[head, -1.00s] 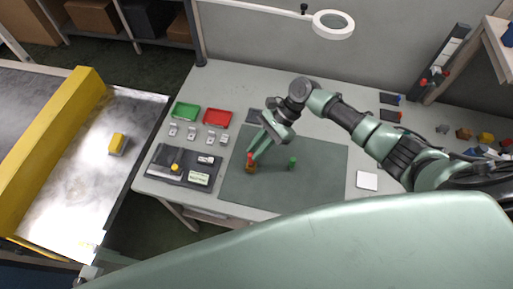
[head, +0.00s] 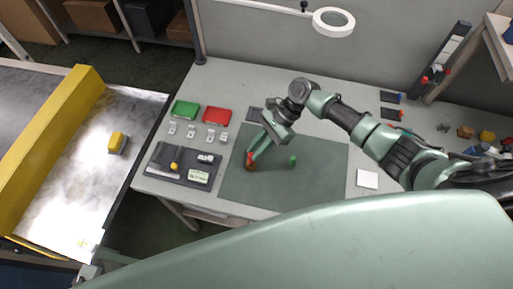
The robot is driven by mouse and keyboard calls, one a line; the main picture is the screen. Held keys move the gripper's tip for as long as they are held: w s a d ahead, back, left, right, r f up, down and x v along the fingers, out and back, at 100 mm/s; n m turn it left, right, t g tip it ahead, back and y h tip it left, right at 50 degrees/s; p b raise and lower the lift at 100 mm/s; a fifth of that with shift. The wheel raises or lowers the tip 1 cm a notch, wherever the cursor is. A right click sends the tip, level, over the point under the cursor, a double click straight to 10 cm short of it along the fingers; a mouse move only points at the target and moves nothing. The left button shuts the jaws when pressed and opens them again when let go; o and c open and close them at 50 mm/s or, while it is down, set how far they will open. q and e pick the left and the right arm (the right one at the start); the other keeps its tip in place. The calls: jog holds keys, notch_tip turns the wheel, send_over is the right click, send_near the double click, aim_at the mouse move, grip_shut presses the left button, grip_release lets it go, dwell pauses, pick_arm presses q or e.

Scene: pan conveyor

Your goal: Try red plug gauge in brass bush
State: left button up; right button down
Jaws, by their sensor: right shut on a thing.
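The red plug gauge (head: 249,156) is between the fingertips of my right gripper (head: 252,153), at the left part of the dark green mat (head: 320,185). The gripper is shut on the gauge. The small brass bush (head: 250,167) is right at the gauge's lower end. The gauge looks roughly upright, but I cannot tell at this size how far it sits in the bore.
A conveyor (head: 75,190) with a yellow-topped block is at left. The mat's right side is clear.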

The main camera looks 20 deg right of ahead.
jog(key=shift+f+b, duration=0.3)
jog(key=shift+f, duration=0.35)
dwell(0.4)
jog(key=shift+r, duration=0.15)
dwell(0.7)
jog(key=shift+r+p, duration=1.5)
jog(key=shift+p, duration=0.35)
notch_tip(320, 180, up, 3)
jog(key=shift+f+p, duration=0.1)
jog(key=shift+p, duration=0.45)
